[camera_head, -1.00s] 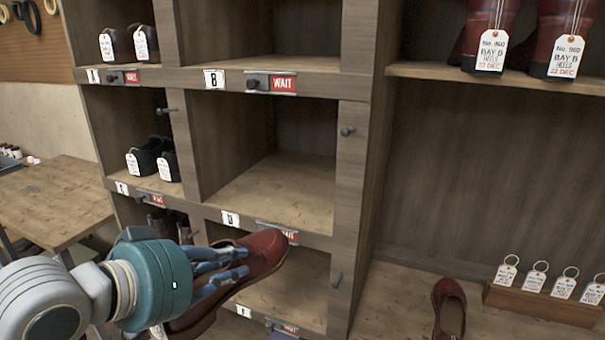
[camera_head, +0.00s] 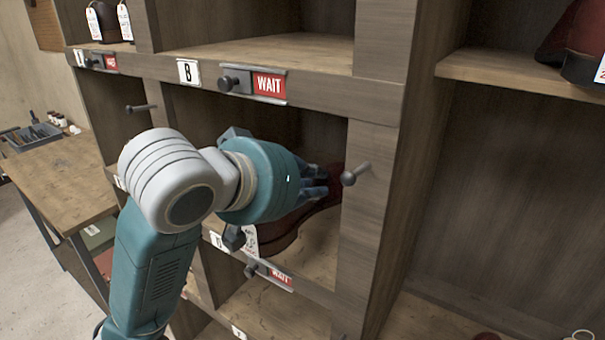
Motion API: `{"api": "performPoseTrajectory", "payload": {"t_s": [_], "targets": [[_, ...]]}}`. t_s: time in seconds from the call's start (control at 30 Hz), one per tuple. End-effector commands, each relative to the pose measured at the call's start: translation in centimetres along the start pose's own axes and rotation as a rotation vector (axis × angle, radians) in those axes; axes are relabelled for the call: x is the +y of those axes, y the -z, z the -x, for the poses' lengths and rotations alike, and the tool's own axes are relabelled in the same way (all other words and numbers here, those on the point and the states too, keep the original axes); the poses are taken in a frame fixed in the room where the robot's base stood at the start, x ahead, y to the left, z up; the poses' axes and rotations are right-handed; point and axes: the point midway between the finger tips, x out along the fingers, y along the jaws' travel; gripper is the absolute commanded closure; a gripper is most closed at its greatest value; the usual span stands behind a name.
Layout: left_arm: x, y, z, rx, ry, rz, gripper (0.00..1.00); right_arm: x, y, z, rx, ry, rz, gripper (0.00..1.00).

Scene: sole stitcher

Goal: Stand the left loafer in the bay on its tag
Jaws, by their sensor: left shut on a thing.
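My left gripper (camera_head: 318,183) is shut on a dark red loafer (camera_head: 283,232) inside the middle bay, the one below the bay marked B. The loafer sits at or just above the bay floor (camera_head: 318,262), its toe toward the back right; I cannot tell whether it touches the floor. A white paper tag (camera_head: 250,240) hangs at its near end. My wrist hides much of the shoe and part of the bay's letter plate (camera_head: 218,241). My right gripper is not in view.
A peg (camera_head: 355,174) sticks out of the upright right of the bay, close to my gripper. Below the bay is a red WAIT sign (camera_head: 279,276); another WAIT sign (camera_head: 269,85) is on the rail above. A wooden table (camera_head: 65,180) stands at the left.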

Motion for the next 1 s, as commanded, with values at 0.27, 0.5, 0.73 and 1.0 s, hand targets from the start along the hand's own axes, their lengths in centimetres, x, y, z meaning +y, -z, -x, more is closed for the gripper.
{"api": "performPoseTrajectory", "payload": {"t_s": [0.27,0.5,0.73,1.0], "targets": [[-4.8,4.5,-4.0,0.000,0.003,0.004,1.00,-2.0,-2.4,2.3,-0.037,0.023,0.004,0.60],[-8.4,7.7,-7.2,0.002,0.001,0.003,1.00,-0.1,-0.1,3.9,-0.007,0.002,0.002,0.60],[-10.8,8.3,-9.6,0.000,-0.002,0.001,1.00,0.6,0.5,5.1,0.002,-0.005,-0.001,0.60],[-11.5,6.3,-10.7,0.003,-0.001,0.000,1.00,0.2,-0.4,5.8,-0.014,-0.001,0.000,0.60]]}}
